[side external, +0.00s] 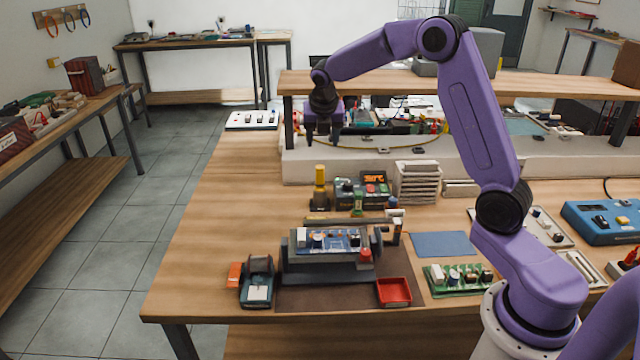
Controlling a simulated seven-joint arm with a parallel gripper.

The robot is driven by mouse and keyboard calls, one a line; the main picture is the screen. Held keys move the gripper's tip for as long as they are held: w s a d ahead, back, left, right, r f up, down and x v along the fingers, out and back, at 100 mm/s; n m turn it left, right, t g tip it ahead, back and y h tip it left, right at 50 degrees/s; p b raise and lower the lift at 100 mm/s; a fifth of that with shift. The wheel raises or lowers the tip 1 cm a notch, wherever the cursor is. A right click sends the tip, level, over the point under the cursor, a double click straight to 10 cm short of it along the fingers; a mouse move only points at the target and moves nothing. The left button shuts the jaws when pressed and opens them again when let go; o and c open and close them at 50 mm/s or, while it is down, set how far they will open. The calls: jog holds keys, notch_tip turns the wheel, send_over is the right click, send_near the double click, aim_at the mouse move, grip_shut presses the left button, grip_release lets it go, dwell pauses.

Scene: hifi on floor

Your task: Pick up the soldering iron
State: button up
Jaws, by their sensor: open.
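A yellow-handled tool (320,178), which looks like the soldering iron, stands upright in a small dark base on the wooden workbench (235,200). It is left of a dark station box with an orange display (374,178). My gripper (322,138) points down with its jaws apart and empty. In the picture it is just above the yellow handle; its exact depth relative to the handle cannot be told from this one view. The tip of the tool is hidden in the base.
A board holder (325,268) with a blue circuit board stands in front on a brown mat (325,297), beside a red tray (394,291). A stack of pale boards (417,182) is right of the station. A raised shelf (560,86) runs behind. The bench's left part is clear.

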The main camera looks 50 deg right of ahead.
aim_at(320, 174)
jog(key=x, duration=1)
jog(key=shift+f, duration=0.15)
jog(key=shift+x, duration=2.95)
jog(key=shift+w+a, duration=0.15)
jog(key=c, duration=0.9)
